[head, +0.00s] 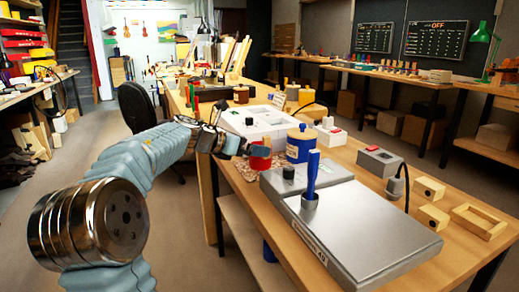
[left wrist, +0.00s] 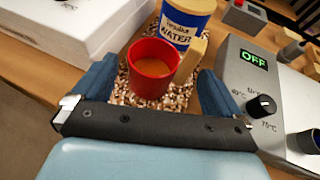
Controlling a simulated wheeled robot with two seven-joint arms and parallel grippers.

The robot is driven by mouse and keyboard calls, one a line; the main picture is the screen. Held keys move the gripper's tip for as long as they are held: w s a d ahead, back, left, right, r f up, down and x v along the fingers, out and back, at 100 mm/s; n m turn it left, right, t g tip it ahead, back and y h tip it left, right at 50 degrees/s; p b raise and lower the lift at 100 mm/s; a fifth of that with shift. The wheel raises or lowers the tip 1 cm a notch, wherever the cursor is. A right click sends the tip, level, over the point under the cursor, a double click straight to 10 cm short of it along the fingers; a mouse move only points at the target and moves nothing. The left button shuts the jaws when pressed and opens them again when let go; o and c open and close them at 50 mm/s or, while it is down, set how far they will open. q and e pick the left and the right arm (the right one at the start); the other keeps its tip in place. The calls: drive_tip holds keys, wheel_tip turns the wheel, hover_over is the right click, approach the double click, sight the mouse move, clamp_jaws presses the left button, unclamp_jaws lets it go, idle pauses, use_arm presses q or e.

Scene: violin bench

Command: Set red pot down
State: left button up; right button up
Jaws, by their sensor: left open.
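The red pot (left wrist: 153,70) sits upright on a speckled brown mat (left wrist: 130,98) and holds an orange-brown content. It has a tan handle (left wrist: 190,62) on its right side in the left wrist view. In the head view the red pot (head: 260,157) stands at the bench's left edge. My left gripper (left wrist: 150,88) is open, with one blue finger on each side of the pot; I cannot tell if they touch it. It shows in the head view (head: 245,146) beside the pot. My right gripper is not in view.
A blue and cream water container (left wrist: 185,22) stands right behind the pot. A grey heater unit (left wrist: 262,85) reading OFF is at the right. A white box (left wrist: 75,25) lies at the left. In the head view, a blue-handled tool (head: 312,175) stands upright in the grey unit.

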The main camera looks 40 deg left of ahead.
use_arm(q)
drive_tip(key=v, duration=0.7)
idle(0.4)
